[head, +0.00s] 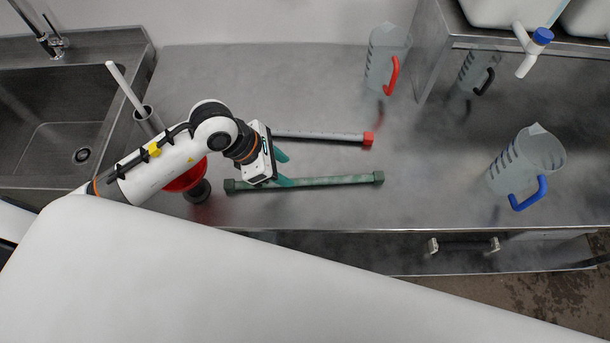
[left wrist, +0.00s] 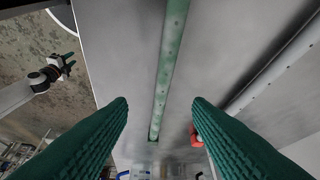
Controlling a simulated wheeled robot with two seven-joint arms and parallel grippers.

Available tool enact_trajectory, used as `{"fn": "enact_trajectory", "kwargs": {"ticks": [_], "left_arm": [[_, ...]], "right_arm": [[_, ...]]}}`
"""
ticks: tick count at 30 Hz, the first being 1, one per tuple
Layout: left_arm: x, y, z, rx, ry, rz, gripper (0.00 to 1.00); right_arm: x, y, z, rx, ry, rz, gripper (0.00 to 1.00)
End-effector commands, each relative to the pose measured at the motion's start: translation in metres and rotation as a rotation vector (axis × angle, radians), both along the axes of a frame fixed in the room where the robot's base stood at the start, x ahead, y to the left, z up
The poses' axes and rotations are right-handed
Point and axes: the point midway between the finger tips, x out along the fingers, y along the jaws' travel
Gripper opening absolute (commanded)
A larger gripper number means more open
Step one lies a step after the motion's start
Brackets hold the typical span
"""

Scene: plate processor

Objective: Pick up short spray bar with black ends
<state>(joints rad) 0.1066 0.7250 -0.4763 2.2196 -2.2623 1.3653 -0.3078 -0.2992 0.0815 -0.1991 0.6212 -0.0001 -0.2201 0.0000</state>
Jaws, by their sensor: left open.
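No bar with black ends shows clearly. A green spray bar with green ends (head: 335,181) lies along the front of the steel counter. A grey-white bar (head: 320,135) with a red end (head: 368,138) lies behind it, its left end hidden by my gripper. My left gripper (head: 284,169) is open above the counter near both bars, its green fingers pointing right. In the left wrist view, the green bar (left wrist: 168,75) runs between the open fingers, and the grey bar (left wrist: 275,72) is to the right. My right gripper (left wrist: 68,65) appears small at the left of that view.
A red funnel (head: 187,179) stands beside my left arm. Jugs with red (head: 386,60), black (head: 476,71) and blue (head: 525,163) handles stand to the right. A sink (head: 60,110) is at the left. The counter between the bars and the blue-handled jug is clear.

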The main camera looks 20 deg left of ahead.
Motion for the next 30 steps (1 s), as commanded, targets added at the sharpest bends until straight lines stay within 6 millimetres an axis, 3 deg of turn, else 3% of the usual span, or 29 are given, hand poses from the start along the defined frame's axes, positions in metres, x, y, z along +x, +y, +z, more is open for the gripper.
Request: {"fn": "enact_trajectory", "kwargs": {"ticks": [11, 18, 27, 30], "left_arm": [[0.009, -0.016, -0.031, -0.004, 0.003, 0.001, 0.46], [0.018, -0.028, -0.061, -0.006, 0.002, 0.002, 0.46], [0.020, -0.031, -0.069, -0.003, -0.001, -0.001, 0.46], [0.020, -0.030, -0.069, -0.003, -0.001, -0.001, 0.33]], "right_arm": [[-0.003, 0.003, 0.017, 0.003, 0.004, 0.000, 0.36], [-0.002, 0.003, 0.030, 0.004, 0.004, 0.000, 0.36], [-0.002, 0.003, 0.030, 0.004, 0.003, 0.000, 0.36], [-0.002, 0.003, 0.030, 0.003, 0.003, 0.000, 0.36]]}}
